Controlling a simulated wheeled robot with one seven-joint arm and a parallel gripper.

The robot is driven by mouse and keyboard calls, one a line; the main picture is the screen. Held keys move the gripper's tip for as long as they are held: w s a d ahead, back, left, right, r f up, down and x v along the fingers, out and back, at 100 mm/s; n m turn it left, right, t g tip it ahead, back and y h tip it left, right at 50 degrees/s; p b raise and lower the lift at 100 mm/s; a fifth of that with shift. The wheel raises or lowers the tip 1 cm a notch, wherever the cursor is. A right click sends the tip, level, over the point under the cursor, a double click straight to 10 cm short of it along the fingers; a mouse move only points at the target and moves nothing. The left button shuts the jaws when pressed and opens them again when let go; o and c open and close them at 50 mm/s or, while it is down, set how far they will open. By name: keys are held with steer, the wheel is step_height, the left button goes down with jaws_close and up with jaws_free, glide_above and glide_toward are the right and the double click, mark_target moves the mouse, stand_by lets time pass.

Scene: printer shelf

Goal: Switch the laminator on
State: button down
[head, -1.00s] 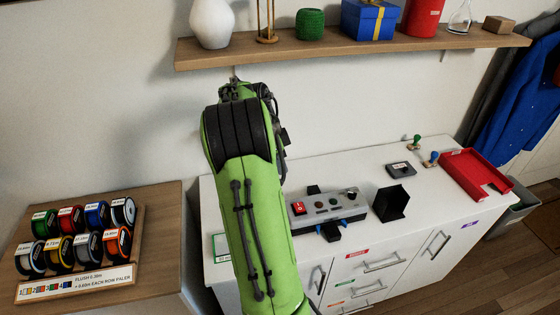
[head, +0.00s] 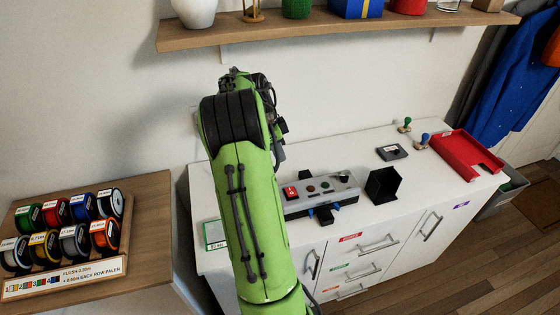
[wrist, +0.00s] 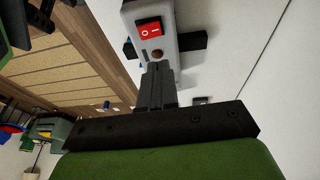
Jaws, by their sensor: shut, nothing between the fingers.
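The laminator (head: 340,190) is a long grey device on the white cabinet, with a red rocker switch (head: 291,193) at its left end, small round buttons and a dark knob. In the wrist view the laminator (wrist: 168,42) is at the top, and its red switch (wrist: 149,30) shows the I and O marks. I cannot tell which side is pressed. My gripper (wrist: 156,68) is shut and empty, its fingertips pointing at the laminator's panel just below a round brown button. I cannot tell whether they touch. In the head view my green arm hides the gripper.
A black open holder (head: 383,185), a dark stamp pad (head: 391,152), stamps and a red tray (head: 466,156) stand to the laminator's right. A spool rack (head: 65,270) is at left on a wooden top. A loaded wall shelf (head: 330,31) runs above.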

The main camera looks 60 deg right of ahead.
steer(key=b, duration=0.2)
glide_toward(290, 188)
steer(key=x, duration=0.5)
steer(key=shift+f, duration=0.15)
steer(key=shift+s+f, duration=0.1)
steer(key=shift+f, duration=0.3)
